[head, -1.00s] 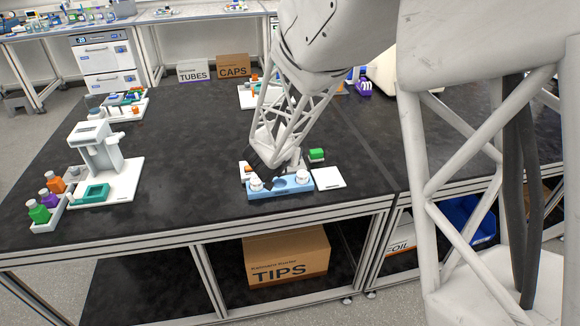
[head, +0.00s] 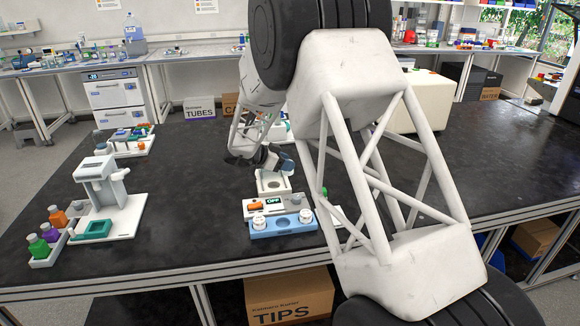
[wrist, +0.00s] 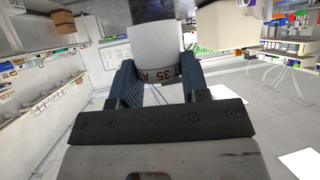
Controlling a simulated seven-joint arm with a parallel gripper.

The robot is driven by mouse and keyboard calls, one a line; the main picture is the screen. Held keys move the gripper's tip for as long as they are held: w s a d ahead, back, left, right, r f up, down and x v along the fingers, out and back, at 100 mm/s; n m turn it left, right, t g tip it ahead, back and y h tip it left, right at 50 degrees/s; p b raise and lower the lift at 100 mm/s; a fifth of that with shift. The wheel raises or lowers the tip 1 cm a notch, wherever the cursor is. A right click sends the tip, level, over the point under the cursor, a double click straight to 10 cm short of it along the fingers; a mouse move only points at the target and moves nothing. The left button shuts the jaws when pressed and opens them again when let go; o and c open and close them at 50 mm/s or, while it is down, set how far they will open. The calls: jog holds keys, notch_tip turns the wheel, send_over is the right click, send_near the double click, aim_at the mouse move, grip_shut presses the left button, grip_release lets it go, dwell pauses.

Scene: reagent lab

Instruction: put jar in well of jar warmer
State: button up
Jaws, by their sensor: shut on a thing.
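My gripper (head: 279,162) is shut on a white jar (wrist: 158,42), which shows between its two blue fingers in the wrist view with dark and red lettering on its side. In the head view the fingers are small, and I cannot clearly make out the jar there. The jar warmer (head: 256,206) is a white unit with an orange switch, a display reading OFF and a round well (head: 271,184) in its raised rear part. My gripper is above and close behind the well, apart from it as far as I can tell.
A blue rack (head: 284,231) in front of the warmer holds two white-lidded jars, with an empty hole between them. A white stand (head: 104,185) and a tray of colored bottles (head: 46,257) are at the left. My arm hides the area right of the warmer.

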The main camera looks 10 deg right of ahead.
jog(key=w+a+f+m+g, duration=0.3)
jog(key=w+a+m+g, duration=0.1)
jog(key=w, duration=0.1)
jog(key=shift+a+g, duration=0.25)
jog(key=shift+g, duration=0.05)
jog(key=shift+f, duration=0.1)
jog(key=shift+f, duration=0.3)
jog(key=shift+f, duration=1.55)
jog(key=shift+f, duration=1.5)
dwell(2.6)
jog(key=o, duration=1)
jog(key=shift+c, duration=1.4)
